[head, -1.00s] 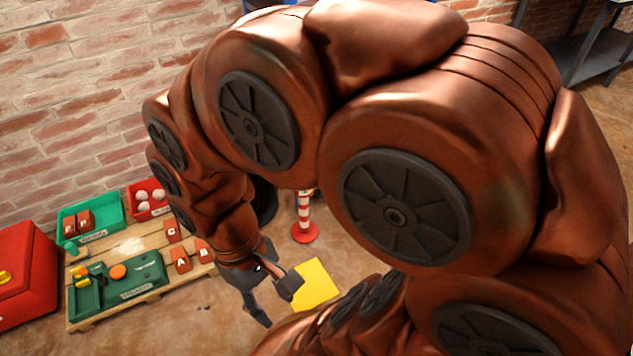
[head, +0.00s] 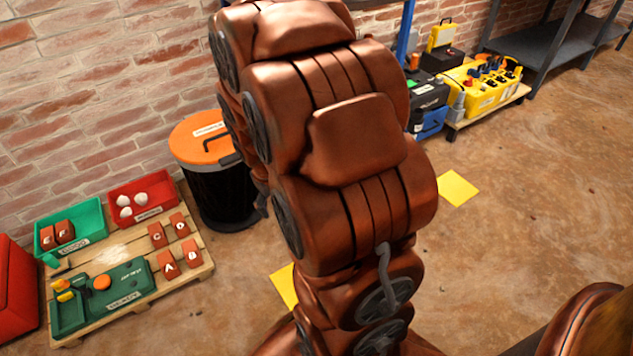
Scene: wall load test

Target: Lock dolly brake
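A low dolly with a light wooden deck (head: 492,111) stands by the wall at the back right. It carries a yellow box (head: 482,92) with several dark, red and blue items on top. A small wheel shows under its near left corner; I cannot make out a brake lever. My arm fills the middle of the view. My gripper is mostly hidden behind it; a small dark piece beside the black bin may be a finger. Whether it is open or shut does not show.
An orange-lidded black bin (head: 211,180) stands left of my arm. A pallet (head: 190,284) holds trays and lettered bricks. Dark and blue cases (head: 428,108) stand left of the dolly. A grey shelf (head: 545,45) is behind.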

